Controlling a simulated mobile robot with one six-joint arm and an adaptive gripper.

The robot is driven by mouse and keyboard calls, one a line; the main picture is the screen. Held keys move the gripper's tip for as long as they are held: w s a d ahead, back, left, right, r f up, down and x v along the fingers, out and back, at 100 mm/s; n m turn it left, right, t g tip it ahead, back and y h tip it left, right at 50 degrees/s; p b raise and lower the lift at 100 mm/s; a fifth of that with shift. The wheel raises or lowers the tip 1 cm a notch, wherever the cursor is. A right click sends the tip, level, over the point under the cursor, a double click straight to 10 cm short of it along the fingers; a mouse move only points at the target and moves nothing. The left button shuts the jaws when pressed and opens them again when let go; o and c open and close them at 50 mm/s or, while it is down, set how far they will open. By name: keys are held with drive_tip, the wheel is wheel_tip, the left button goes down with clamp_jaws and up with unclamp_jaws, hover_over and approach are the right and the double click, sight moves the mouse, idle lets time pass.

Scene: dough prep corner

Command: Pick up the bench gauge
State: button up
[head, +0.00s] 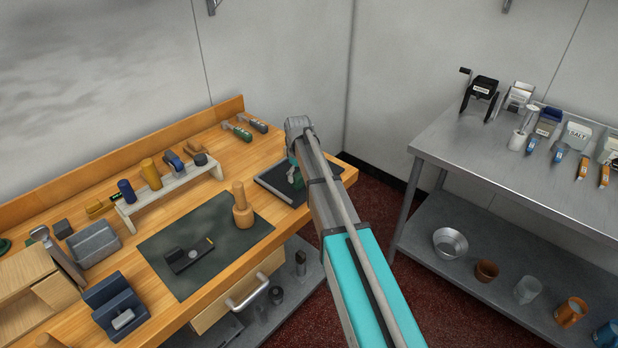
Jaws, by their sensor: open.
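A low black device with a round grey disc and a small brass tip (188,257) lies on the dark mat (170,282) on the wooden bench. It may be the bench gauge, but I read no label on it. My arm reaches in from the lower right, and its far end is above the dark tray at the bench's right end. The arm hides my gripper, so I cannot make out its fingers. A small dark green shape (297,177) shows at the tray beside my arm; I cannot tell what it is.
A wooden mallet-like tool (242,208) stands on the mat's right edge. A pale rack (170,190) with several tools stands behind. A grey-blue bin (95,243) and dark blue block (116,305) are left. A steel table (520,165) stands right, beyond a floor gap.

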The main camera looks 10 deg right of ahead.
drive_tip(key=c, duration=1.3)
drive_tip(key=shift+o, duration=0.2)
wheel_tip(320, 180, up, 3)
drive_tip(key=p, duration=0.2)
drive_tip(key=shift+f+p, duration=0.15)
drive_tip(key=shift+p, duration=0.2)
drive_tip(key=s+r+p, duration=1)
drive_tip(key=s, duration=0.4)
drive_tip(key=shift+d+r, duration=0.15)
drive_tip(key=shift+r+p, duration=0.15)
drive_tip(key=shift+p, duration=0.15)
